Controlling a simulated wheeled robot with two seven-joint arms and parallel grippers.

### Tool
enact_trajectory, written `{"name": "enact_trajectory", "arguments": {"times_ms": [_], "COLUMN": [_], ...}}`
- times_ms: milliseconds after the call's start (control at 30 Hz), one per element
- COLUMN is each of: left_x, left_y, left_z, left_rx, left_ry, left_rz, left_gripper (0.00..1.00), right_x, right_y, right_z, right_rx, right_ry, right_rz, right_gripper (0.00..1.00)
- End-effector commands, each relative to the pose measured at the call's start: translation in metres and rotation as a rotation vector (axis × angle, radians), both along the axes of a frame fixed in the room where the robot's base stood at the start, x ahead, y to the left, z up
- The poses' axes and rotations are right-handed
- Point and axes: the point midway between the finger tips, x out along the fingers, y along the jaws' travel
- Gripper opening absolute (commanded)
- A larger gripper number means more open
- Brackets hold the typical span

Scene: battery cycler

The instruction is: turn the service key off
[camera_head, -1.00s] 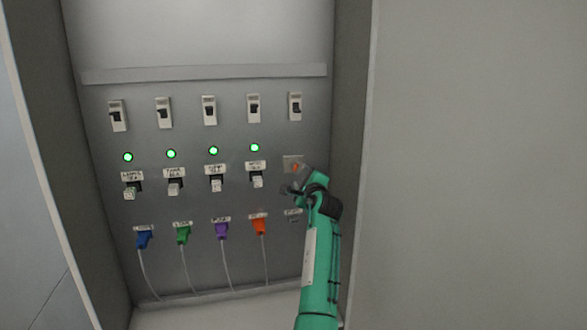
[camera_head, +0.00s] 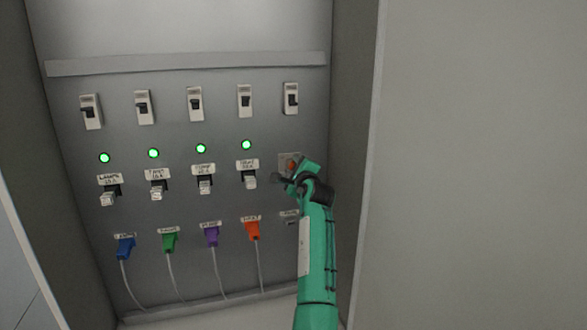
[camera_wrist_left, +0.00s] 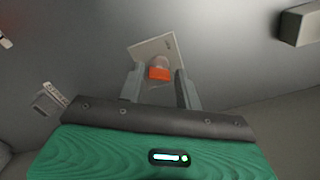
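The service key is a small orange-red key (camera_head: 291,166) on a pale square plate (camera_head: 283,160) at the right of the panel. It also shows in the left wrist view as an orange block (camera_wrist_left: 159,73) on a tilted-looking plate (camera_wrist_left: 140,50). My left gripper (camera_head: 290,180) is at the key, partly covering the plate in the head view. In the wrist view its two fingers (camera_wrist_left: 159,84) are apart, with the key between or just beyond their tips. I cannot tell whether a finger touches it. My right gripper is in no view.
A row of breaker switches (camera_head: 195,103) is above, with several green lamps (camera_head: 201,148) and labelled switches (camera_head: 204,185) left of the key. Coloured plugs (camera_head: 212,236) with cables hang below. The cabinet's side wall (camera_head: 352,130) stands close on the right.

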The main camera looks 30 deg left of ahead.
Motion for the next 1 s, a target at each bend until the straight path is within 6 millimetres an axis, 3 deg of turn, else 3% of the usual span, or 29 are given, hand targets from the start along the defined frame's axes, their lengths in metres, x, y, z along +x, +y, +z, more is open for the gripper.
{"name": "enact_trajectory", "arguments": {"times_ms": [33, 167, 567, 1000], "left_x": [0.0, 0.0, 0.0, 0.0], "left_y": [0.0, 0.0, 0.0, 0.0], "left_z": [0.0, 0.0, -0.002, -0.004], "left_rx": [0.0, 0.0, -0.043, -0.273], "left_ry": [0.0, 0.0, -0.053, -0.323], "left_rz": [0.0, 0.0, -0.001, -0.001], "left_gripper": [0.24, 0.01, 0.01, 0.01], "right_x": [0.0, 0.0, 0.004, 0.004], "right_y": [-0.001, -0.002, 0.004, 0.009], "right_z": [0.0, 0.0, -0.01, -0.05], "right_rx": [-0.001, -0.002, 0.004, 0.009], "right_ry": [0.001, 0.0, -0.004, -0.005], "right_rz": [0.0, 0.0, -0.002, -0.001], "right_gripper": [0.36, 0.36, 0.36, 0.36]}}
